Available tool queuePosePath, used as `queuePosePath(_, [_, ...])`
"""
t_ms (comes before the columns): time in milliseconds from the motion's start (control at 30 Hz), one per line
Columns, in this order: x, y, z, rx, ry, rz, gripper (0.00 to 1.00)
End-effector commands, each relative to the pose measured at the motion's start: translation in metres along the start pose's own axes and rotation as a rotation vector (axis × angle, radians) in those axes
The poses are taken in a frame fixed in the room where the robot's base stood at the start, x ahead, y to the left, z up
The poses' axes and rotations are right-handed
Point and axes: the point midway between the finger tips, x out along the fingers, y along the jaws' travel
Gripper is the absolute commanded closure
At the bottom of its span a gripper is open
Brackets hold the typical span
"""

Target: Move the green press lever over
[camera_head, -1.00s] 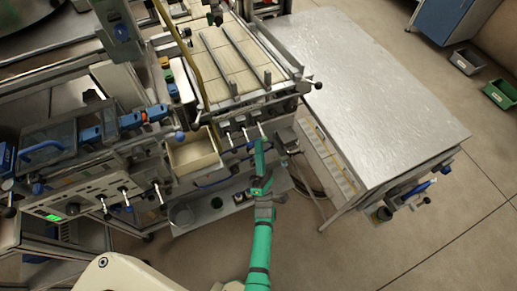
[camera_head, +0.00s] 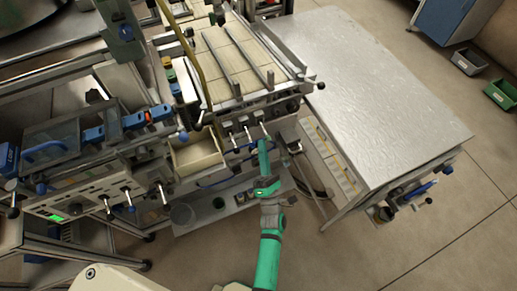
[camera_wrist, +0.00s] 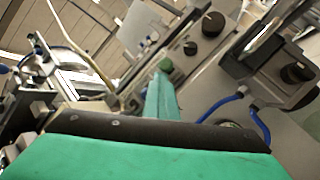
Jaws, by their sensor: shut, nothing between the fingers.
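In the wrist view a round green knob (camera_wrist: 165,65) shows just beyond the tip of my teal gripper (camera_wrist: 162,98); it looks like the end of the green press lever. I cannot tell whether the fingertips touch it. In the head view my gripper (camera_head: 263,146) points up at the front of the machine, with its tip close to the rightmost of three small levers (camera_head: 264,129). The knob's colour is too small to tell there. My fingers are together with nothing between them. The lever's shaft is mostly hidden in the wrist view.
The machine's slatted bed (camera_head: 230,65) lies behind the levers. An open cream bin (camera_head: 196,156) is left of my gripper, and a metal table (camera_head: 375,95) is on the right. Blue hoses (camera_wrist: 255,115) and dark knobs (camera_wrist: 212,24) sit close right of my fingers.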

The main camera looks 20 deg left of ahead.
Motion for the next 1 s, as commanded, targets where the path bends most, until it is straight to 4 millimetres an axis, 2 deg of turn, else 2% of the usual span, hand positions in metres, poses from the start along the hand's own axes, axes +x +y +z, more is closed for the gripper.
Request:
queuePosePath(33, [0.000,0.003,0.007,-0.011,0.009,-0.024,1.00])
queuePosePath(267, [0.005,0.015,0.017,-0.026,0.057,-0.096,1.00])
queuePosePath(567, [0.003,0.015,0.014,-0.023,0.062,-0.094,1.00])
queuePosePath(733, [-0.016,0.017,0.015,-0.023,0.061,-0.097,1.00])
queuePosePath(1000, [-0.067,0.021,0.018,-0.024,0.061,-0.098,1.00])
